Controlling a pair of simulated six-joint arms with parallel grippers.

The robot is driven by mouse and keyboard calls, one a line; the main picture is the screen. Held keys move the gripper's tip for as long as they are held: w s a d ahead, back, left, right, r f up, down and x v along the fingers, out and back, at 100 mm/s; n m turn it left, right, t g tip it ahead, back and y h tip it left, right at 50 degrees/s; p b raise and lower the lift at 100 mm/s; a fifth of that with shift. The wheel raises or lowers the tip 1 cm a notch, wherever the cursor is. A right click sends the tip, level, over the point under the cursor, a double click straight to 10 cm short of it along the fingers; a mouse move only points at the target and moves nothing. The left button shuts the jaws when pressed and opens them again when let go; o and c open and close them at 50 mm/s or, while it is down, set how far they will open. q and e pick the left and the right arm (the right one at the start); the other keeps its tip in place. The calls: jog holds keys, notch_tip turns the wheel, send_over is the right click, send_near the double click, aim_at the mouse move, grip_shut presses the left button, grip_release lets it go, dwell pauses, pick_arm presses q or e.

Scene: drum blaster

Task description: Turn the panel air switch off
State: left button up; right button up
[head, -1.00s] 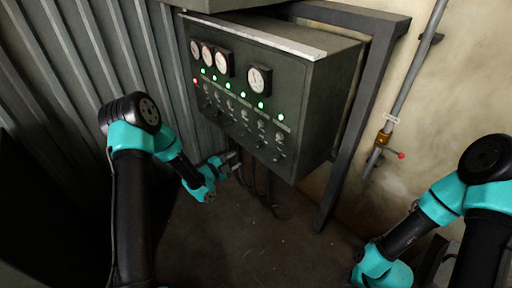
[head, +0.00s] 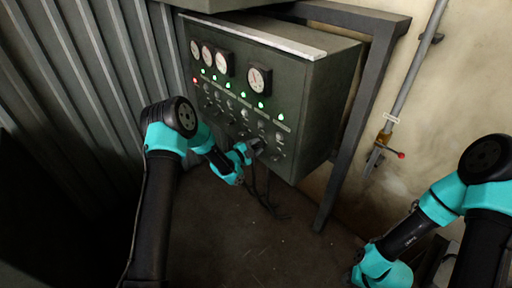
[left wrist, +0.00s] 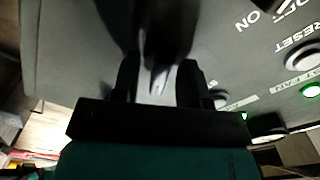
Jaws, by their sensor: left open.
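The grey-green control panel (head: 310,110) hangs at the centre of the head view, with a lower row of small switches and knobs (head: 262,124). My left gripper (head: 259,146) is at the panel's lower front, near the right part of that row. In the left wrist view the left gripper (left wrist: 158,84) is open. A dark, shiny switch-like part (left wrist: 160,45) shows between and beyond its fingers; contact cannot be told. ON and OFF lettering (left wrist: 268,17) is on the panel face to the right. The panel air label cannot be made out. The right gripper is out of view.
Gauges (head: 259,80) and lit green lamps (head: 281,117) sit above the switches. Dark cables (head: 268,204) hang below the panel. A grey frame post (head: 350,140) and a pipe with a red-handled valve (head: 383,145) stand to the right. The floor in front is clear.

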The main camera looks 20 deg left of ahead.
pick_arm(q)
jog(key=c, duration=0.6)
jog(key=shift+n, duration=0.3)
jog(key=n, duration=1.1)
jog(key=shift+f+n, duration=0.1)
jog(key=shift+n, duration=0.2)
dwell(0.4)
jog(key=o, duration=0.6)
